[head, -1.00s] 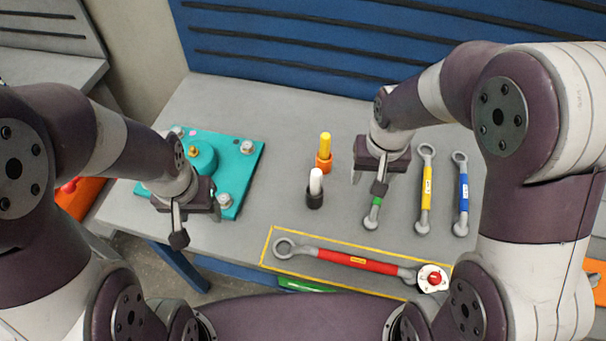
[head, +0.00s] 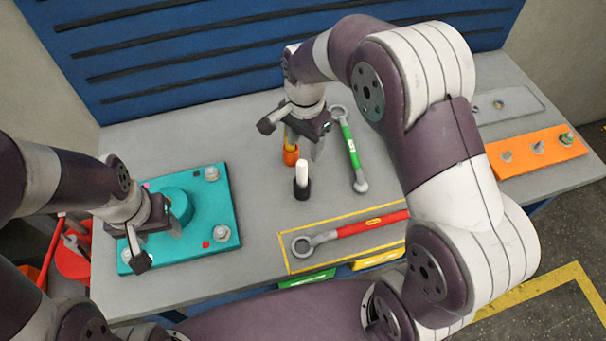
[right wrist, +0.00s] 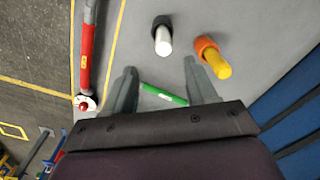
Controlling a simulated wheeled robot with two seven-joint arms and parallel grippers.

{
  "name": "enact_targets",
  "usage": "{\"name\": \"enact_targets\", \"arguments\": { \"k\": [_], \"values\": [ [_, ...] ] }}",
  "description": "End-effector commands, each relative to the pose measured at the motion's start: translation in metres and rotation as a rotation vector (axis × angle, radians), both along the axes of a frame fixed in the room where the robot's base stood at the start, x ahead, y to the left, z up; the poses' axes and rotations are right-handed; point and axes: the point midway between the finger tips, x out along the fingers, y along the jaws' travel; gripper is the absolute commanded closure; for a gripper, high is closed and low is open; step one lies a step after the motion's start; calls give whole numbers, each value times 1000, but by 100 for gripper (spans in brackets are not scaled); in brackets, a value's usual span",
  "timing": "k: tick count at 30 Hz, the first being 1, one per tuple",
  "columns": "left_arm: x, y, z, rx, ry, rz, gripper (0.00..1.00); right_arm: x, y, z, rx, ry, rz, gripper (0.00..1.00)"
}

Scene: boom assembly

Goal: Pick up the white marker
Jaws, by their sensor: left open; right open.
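The white marker (head: 302,174) stands upright in a dark holder (head: 301,191) near the middle of the bench. It also shows in the right wrist view (right wrist: 163,42), beyond the fingertips. My right gripper (head: 292,146) is open and empty, above and just behind the marker, and partly covers the yellow marker (head: 290,137). In the right wrist view, my right gripper (right wrist: 160,68) has its two fingers spread, with the marker ahead of the gap. My left gripper (head: 138,250) is open and empty over the left part of the teal plate (head: 225,215).
The yellow marker stands in an orange holder (head: 291,156) close behind the white one. A green wrench (head: 350,146) lies to the right. A red wrench (head: 370,224) lies in a yellow outline in front. An orange block (head: 535,150) sits at the far right.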

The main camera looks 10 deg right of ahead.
Motion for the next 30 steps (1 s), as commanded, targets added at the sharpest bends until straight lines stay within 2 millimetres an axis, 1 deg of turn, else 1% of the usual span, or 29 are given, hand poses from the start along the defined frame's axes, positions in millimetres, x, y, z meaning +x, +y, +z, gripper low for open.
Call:
{"name": "enact_targets", "arguments": {
  "k": [1,3,7,9,12,15,18,23,24,26,27,29,30],
  "values": [
    [0,0,5,0,0,0,43,-1,0,-10,-1,4,1,43],
    [0,0,7,0,0,0,43,-1,0,-24,-1,4,2,43],
    [0,0,9,0,0,0,43,0,0,-41,0,0,2,43],
    [0,0,14,0,0,0,43,1,0,-49,0,1,2,43],
    [0,0,24,0,0,0,43,2,-1,-67,0,4,3,43],
    [0,0,26,0,0,0,43,2,-1,-86,0,1,3,43],
    [0,0,26,0,0,0,43,3,0,-94,0,-1,3,43],
    [0,0,26,0,0,0,43,3,0,-96,0,-2,3,43],
    [0,0,26,0,0,0,43,3,0,-95,0,-2,3,46],
    [0,0,26,0,0,0,43,3,0,-95,0,-2,3,66],
    [0,0,26,0,0,0,43,3,0,-95,0,-2,3,79],
    [0,0,26,0,0,0,43,3,0,-95,0,-2,3,98],
    [0,0,26,0,0,0,43,3,0,-95,0,-2,3,100]
  ]
}}
